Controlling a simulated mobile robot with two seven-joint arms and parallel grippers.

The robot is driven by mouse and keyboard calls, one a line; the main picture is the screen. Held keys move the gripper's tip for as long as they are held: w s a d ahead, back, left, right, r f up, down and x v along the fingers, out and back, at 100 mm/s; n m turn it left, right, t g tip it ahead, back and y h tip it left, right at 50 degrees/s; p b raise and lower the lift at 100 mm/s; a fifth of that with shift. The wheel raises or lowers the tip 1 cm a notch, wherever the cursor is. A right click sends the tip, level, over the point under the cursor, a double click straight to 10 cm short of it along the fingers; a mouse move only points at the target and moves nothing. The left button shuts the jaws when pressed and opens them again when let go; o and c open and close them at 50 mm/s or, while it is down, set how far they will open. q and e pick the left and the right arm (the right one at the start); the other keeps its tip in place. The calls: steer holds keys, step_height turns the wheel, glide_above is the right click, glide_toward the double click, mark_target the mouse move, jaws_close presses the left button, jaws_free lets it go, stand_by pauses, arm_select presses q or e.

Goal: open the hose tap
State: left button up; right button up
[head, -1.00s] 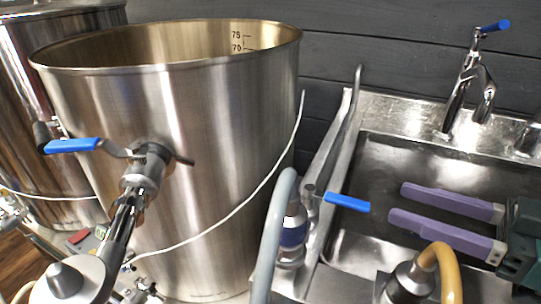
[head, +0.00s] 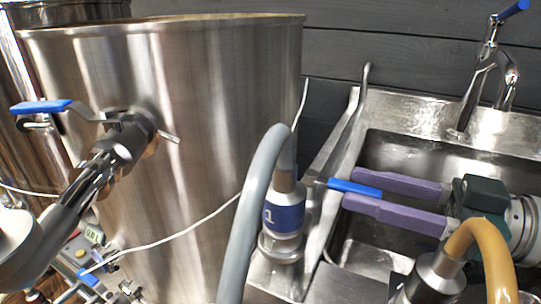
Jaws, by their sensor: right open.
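The hose tap's blue lever (head: 354,188) juts out to the right beside the grey hose (head: 251,205), whose fitting has a blue band marked 1 (head: 284,216). The tap's body is mostly hidden behind this fitting. My right gripper (head: 351,187) comes in from the right over the sink, with two long purple fingers apart. In the picture the lever's free end lies between the fingertips; I cannot tell whether either finger touches it. My left gripper is not in view.
A large steel kettle (head: 200,120) with a blue-handled valve (head: 40,106) fills the left. The sink (head: 400,150) has a blue-handled faucet (head: 485,75) at the back. An orange hose (head: 492,255) curves up at the front right, close to my right gripper.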

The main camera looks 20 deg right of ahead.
steer(key=shift+x, duration=0.8)
jaws_close()
stand_by(0.9)
